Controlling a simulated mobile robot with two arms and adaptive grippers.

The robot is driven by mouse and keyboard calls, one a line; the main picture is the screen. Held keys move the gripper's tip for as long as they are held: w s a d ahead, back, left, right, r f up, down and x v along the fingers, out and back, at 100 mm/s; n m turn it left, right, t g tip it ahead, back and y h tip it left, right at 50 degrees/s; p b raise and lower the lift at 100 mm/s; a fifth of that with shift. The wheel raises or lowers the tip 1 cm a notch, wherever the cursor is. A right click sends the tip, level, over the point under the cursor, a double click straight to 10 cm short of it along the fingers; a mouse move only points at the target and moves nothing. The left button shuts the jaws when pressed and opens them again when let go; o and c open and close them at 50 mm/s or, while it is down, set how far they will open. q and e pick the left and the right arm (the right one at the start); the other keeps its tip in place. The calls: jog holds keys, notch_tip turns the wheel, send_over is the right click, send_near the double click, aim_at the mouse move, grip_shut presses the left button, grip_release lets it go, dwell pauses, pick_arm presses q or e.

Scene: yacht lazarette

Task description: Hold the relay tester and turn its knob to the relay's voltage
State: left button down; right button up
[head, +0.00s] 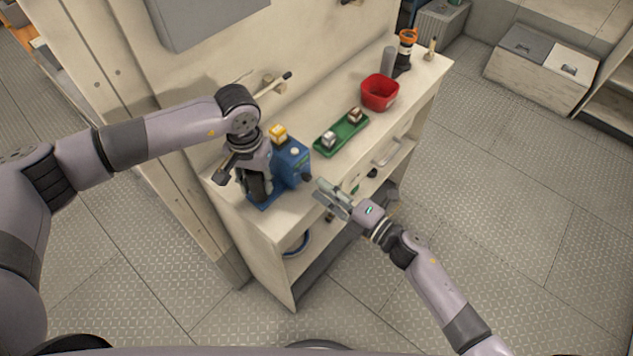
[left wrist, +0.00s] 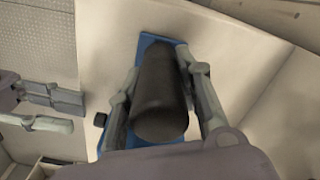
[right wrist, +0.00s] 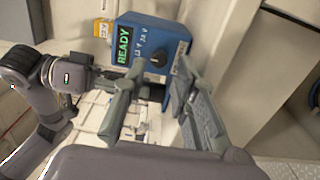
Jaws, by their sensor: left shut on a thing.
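The relay tester is a blue box (head: 292,160) on a blue base plate at the near end of the bench. My left gripper (head: 257,185) is shut on its black cylindrical handle, which stands between the fingers in the left wrist view (left wrist: 160,95). A yellow relay (head: 278,133) sits on top; its label is too small to read surely. In the right wrist view, the tester's display (right wrist: 124,46) reads READY in green, and a dark knob (right wrist: 158,60) is on its face; its setting is unclear. My right gripper (head: 334,198) is open and empty, apart from the knob.
A green tray (head: 322,150) with two small relay-like blocks lies farther along the bench. Beyond it are a red bin (head: 380,92), a grey cylinder and an orange-topped dark object (head: 405,52). Open shelves are under the bench top. A wall peg stands behind the tester.

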jog(key=v, duration=0.8)
jog(key=shift+s+d, duration=0.15)
jog(key=shift+d, duration=0.05)
pick_arm(q)
jog(key=c, duration=1.1)
grip_release()
jog(key=shift+o, duration=0.2)
jog(key=shift+r, duration=0.1)
